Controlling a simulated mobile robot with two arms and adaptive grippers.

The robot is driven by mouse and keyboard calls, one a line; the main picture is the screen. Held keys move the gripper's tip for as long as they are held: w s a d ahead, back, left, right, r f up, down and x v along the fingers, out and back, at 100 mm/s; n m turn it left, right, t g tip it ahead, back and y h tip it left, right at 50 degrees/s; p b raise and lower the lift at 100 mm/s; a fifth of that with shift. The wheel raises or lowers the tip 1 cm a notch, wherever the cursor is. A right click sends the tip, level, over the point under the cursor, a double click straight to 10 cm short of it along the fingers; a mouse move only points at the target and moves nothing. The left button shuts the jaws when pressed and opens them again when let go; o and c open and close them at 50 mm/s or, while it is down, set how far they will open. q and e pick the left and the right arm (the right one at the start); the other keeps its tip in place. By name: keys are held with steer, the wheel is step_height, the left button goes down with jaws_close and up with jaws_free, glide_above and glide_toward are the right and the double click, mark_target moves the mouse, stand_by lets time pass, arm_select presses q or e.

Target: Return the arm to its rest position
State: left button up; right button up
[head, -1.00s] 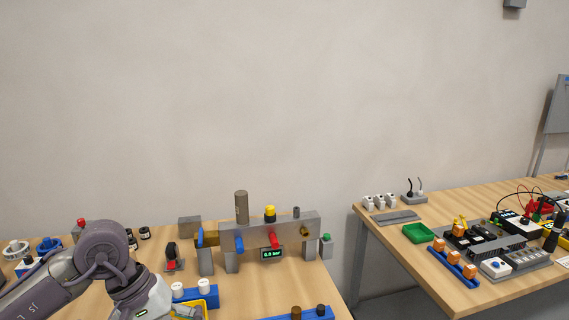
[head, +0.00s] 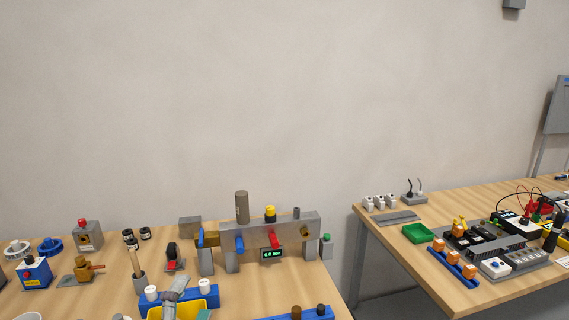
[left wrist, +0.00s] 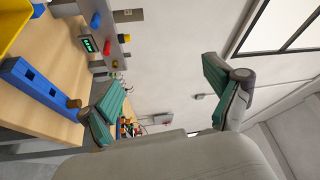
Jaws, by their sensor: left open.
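In the head view only the fingertips of my left gripper (head: 180,300) show at the bottom edge, grey with teal pads, in front of the yellow bin and blue rack. My left arm is otherwise out of that view. In the left wrist view the two fingers of my left gripper (left wrist: 165,97) are spread wide, with nothing held between the pads. My right gripper shows in neither view.
The left table carries a grey valve manifold (head: 290,230) with a pressure display, a yellow bin (head: 207,300) and a blue rack (head: 205,288). The right table (head: 395,260) holds a green tray (head: 418,233) and electrical parts. A gap separates the tables.

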arm_select(q)
steer(key=s+a+f+n+g+y, duration=0.2)
steer(key=s+f+n+g, duration=0.25)
steer(key=f, duration=0.35)
steer(key=s+a+f+n+g+y, duration=0.25)
steer(key=s+f+n+g, duration=0.2)
steer(key=f, duration=0.45)
steer(key=s+f+n+g+h, duration=0.1)
steer(key=s+f+n+g, duration=0.25)
steer(key=s, duration=0.35)
steer(key=s+f+n+g+h, duration=0.1)
steer(key=s+f+n+g, duration=0.15)
steer(key=s+f, duration=0.35)
step_height(320, 180, down, 26)
steer(key=s+g+b, duration=0.2)
steer(key=s, duration=0.1)
steer(key=s+a+f+g+b, duration=0.1)
steer(key=s+a+f, duration=0.1)
steer(key=s+f, duration=1.5)
step_height(320, 180, down, 2)
steer(key=shift+a+f, duration=0.1)
steer(key=shift+a, duration=0.2)
steer(key=shift+y, duration=0.25)
